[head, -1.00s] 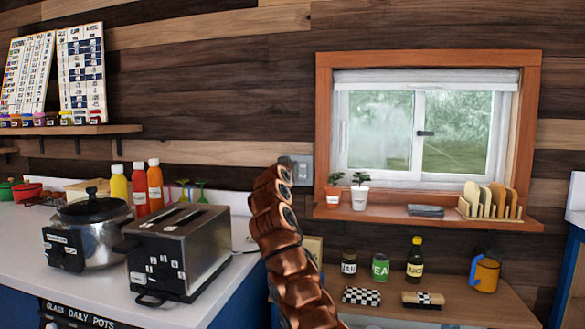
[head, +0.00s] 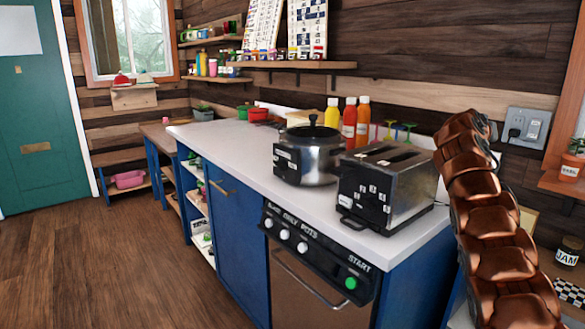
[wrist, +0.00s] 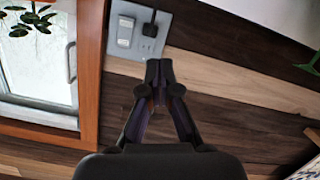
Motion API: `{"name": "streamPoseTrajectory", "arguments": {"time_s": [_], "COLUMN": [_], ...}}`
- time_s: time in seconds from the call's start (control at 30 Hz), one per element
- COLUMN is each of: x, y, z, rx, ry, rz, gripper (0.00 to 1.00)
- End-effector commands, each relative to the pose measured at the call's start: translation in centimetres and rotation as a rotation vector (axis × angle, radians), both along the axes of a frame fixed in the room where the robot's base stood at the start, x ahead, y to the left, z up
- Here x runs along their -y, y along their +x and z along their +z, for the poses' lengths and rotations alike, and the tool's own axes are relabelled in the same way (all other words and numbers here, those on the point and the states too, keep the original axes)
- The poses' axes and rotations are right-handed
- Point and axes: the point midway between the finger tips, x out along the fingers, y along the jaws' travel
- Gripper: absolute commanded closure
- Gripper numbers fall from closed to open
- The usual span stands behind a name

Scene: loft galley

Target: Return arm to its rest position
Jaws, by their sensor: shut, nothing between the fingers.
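My arm (head: 490,215), made of copper-coloured segments, rises from the lower right of the head view. It stands upright, bent a little to the left at the top, in front of the wall beside the toaster. My gripper (wrist: 158,70) shows in the wrist view with its dark fingers together and nothing between them. It points towards the plank wall, just below and right of a grey socket plate (wrist: 137,32). In the head view the gripper is mostly hidden behind the arm's top segments.
A toaster (head: 384,188) and a lidded pot (head: 305,153) stand on the white counter (head: 225,142), left of my arm. Sauce bottles (head: 349,122) stand behind them. The window sill with a potted plant (head: 571,163) is at the right. The wooden floor (head: 110,255) at left is clear.

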Motion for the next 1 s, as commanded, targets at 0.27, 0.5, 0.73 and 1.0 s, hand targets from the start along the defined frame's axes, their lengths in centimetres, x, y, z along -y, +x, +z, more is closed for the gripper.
{"name": "streamPoseTrajectory", "arguments": {"time_s": [0.27,0.5,0.73,1.0], "x": [-3.0,-5.7,-8.8,-13.6], "y": [-2.8,-7.2,-12.8,-20.3], "z": [-2.9,-5.8,-9.1,-13.6], "rx": [-0.200,-0.353,-0.491,-0.645], "ry": [0.055,0.136,0.236,0.373], "rz": [-0.021,-0.036,-0.034,0.000], "gripper": [1.00,1.00,1.00,1.00]}}
